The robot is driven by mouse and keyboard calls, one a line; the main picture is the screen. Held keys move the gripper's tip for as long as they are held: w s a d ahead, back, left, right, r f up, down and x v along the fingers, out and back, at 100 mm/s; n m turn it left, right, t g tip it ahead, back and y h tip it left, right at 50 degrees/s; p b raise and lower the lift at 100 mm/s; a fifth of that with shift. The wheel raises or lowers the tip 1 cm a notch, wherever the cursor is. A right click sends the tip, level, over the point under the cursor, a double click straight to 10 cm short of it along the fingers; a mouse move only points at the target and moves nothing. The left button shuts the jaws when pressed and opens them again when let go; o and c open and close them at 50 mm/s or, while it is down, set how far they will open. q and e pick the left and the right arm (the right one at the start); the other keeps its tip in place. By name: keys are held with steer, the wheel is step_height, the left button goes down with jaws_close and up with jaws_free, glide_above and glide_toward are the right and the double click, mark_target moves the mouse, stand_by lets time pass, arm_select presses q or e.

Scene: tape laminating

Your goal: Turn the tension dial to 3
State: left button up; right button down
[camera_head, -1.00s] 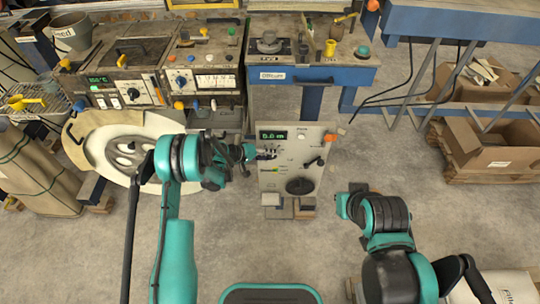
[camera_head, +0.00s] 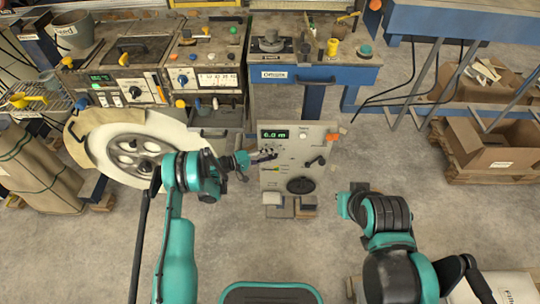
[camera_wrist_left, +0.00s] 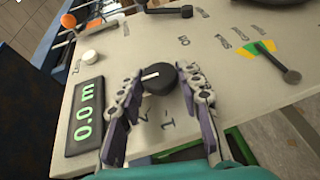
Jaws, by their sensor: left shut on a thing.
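The control panel (camera_head: 292,158) is a pale upright plate in the middle of the head view, with a green display reading about 0.0 m. The tension dial (camera_wrist_left: 158,77) is a black round knob with a white pointer line, seen in the left wrist view. The pointer lies toward picture-left; the marks 1 and 2 show below the knob, others are hidden by the fingers. My left gripper (camera_wrist_left: 158,95) is shut on the dial, one finger on each side. In the head view my left gripper (camera_head: 264,157) touches the panel's left part. My right gripper's fingers do not show.
The panel also bears a white button (camera_wrist_left: 90,56), an orange-tipped lever (camera_wrist_left: 69,20), a black lever over a coloured scale (camera_wrist_left: 291,76), and a black handwheel (camera_head: 300,186). A large reel (camera_head: 135,150) stands left. Open floor (camera_head: 330,250) lies in front.

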arm_select(q)
steer(key=o, duration=1.2)
steer(key=shift+c, duration=0.2)
steer(key=v, duration=1.2)
steer(key=shift+r, duration=0.1)
